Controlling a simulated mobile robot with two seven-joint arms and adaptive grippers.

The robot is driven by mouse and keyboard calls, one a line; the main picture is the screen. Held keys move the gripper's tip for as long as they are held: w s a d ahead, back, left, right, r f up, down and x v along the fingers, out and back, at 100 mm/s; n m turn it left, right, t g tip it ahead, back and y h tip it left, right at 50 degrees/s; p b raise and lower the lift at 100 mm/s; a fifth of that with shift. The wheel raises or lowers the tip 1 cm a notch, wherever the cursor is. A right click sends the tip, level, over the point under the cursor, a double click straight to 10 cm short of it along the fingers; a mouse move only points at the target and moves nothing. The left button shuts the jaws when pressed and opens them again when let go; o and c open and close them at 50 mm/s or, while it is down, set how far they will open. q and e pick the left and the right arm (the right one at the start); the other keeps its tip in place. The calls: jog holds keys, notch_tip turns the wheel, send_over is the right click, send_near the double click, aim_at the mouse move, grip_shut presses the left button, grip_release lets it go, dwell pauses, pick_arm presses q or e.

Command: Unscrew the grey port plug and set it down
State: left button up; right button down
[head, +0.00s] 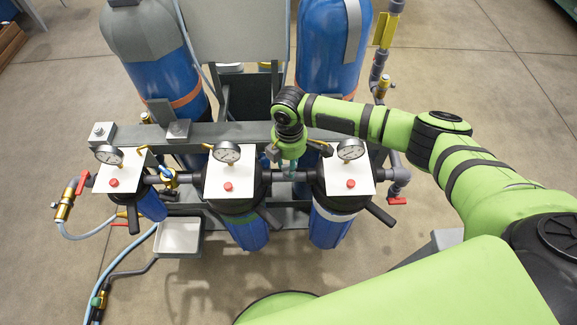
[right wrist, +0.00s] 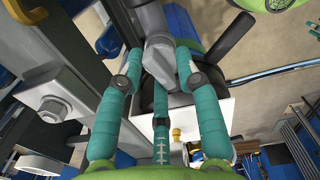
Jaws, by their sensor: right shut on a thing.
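My right gripper (head: 287,167) reaches down between the middle and right filter housings, at the grey pipe run. In the right wrist view its teal fingers (right wrist: 160,82) are closed around a grey fitting, the grey port plug (right wrist: 160,55). Grey pipework continues beyond the plug, and I cannot tell whether the thread is still engaged. In the head view the plug is hidden by the gripper and wrist. My left gripper is not in view.
Blue filter housings with white plates and gauges (head: 228,153) flank the gripper. A grey beam (head: 240,132) runs behind. A white tray (head: 180,237) sits low at front left. Black handles (head: 378,214) stick out forward. A blue tank (head: 325,50) stands behind.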

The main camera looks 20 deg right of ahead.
jog(key=shift+s+f+n, duration=0.25)
jog(key=shift+s+n, duration=0.05)
jog(key=shift+n, duration=0.6)
jog(key=n, duration=0.3)
jog(key=shift+n, duration=0.8)
jog(key=n, duration=0.4)
jog(key=shift+n, duration=0.3)
jog(key=shift+n, duration=0.3)
jog(key=n, duration=0.4)
